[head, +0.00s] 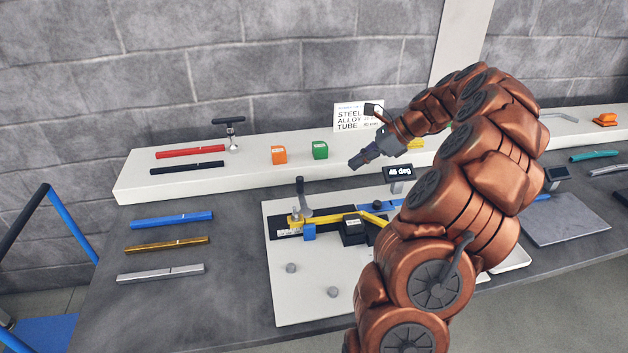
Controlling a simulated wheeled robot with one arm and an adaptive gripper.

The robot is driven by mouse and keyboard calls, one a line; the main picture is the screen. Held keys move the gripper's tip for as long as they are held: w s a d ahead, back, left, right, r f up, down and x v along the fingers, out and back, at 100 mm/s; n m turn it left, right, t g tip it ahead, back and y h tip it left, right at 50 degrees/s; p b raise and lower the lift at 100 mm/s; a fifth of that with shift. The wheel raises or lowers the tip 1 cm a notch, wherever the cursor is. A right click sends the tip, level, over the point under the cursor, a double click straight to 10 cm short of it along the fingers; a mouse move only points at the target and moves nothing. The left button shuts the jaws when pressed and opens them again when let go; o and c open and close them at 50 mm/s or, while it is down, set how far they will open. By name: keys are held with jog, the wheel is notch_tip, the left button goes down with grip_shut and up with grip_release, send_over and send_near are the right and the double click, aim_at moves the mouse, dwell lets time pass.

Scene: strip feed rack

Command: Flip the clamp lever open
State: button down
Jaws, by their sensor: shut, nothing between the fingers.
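The clamp (303,213) sits on the left part of the white fixture board (290,310). Its dark lever (300,187) stands up from it, close to upright. A yellow strip (330,219) runs from the clamp to the right, past a black block (353,230); a blue block (309,232) is just below it. My gripper (356,162) is shut and empty. It appears in the picture above and to the right of the lever, apart from it. My arm hides the right part of the board.
Blue (172,220), gold (166,244) and grey (161,272) bars lie left of the board. The raised white shelf (140,189) behind holds bars, an orange cube (279,155), a green cube (320,150) and a T-handled tool (231,130). A display (399,172) reads 45 deg.

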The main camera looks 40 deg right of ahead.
jog(key=p, duration=0.3)
send_near(303, 197)
jog(key=shift+w+d+f, duration=0.3)
jog(key=shift+w+f, duration=0.15)
jog(key=shift+f, duration=0.1)
jog(key=shift+w+d+f, duration=0.35)
jog(key=shift+w+f, duration=0.05)
jog(key=shift+f, duration=0.1)
jog(key=shift+w+a+f, duration=0.1)
jog(key=shift+w+a, duration=0.65)
jog(key=shift+a, duration=0.15)
jog(key=shift+w+a+f+p, duration=0.15)
jog(key=shift+w+a+p, duration=0.25)
jog(key=shift+w+a, duration=0.3)
